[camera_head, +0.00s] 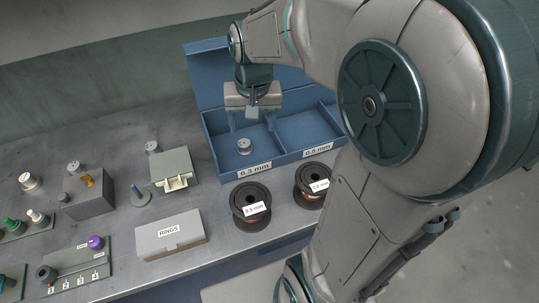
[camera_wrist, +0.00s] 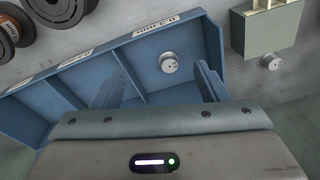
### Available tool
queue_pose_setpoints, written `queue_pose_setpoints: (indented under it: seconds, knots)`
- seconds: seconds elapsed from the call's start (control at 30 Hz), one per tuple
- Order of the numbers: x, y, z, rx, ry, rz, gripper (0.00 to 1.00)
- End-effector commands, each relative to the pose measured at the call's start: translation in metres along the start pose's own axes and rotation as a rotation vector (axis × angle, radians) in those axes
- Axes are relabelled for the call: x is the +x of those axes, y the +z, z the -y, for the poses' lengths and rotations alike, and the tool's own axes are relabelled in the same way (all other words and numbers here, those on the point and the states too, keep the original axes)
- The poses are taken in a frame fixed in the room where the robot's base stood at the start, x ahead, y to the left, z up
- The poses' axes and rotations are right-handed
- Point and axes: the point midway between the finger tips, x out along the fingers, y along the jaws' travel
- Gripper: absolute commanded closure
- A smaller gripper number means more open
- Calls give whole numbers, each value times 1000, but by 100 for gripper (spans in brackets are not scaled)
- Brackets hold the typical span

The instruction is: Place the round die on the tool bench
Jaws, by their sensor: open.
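A small silver round piece with a hole in its top, which looks like a round die (camera_head: 244,146), stands in the left compartment, labelled 0.3 mm, of a blue box (camera_head: 213,158). In the wrist view the die (camera_wrist: 169,63) shows just beyond and between my fingertips, not touched. My gripper (camera_head: 251,120) is open and empty above that compartment, pointing down; its fingers also show in the wrist view (camera_wrist: 157,80). Similar silver pieces stand on the grey bench (camera_head: 115,140), one behind a green-grey block (camera_head: 175,166). I cannot tell whether these are dies too.
Two dark spools (camera_head: 250,200) (camera_head: 313,180) stand in front of the blue box. A RINGS box (camera_head: 170,234), a grey block (camera_head: 88,195) and a numbered rack (camera_head: 78,268) stand to the left. The box's walls and divider surround the gripper.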

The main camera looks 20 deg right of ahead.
Motion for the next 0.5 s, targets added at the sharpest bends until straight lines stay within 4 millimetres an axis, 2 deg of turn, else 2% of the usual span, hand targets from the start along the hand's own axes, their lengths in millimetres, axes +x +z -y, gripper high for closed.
queue_pose_setpoints:
  seconds: [0.03,0.2,0.3,0.43,0.5]
  knots:
    - [-7,18,-4,-32,-6,-23,33]
    - [-17,68,-17,-146,-9,-83,33]
    - [-18,91,-23,-198,-5,-111,33]
    - [-16,109,-28,-243,0,-135,33]
    - [-15,114,-29,-255,2,-140,39]
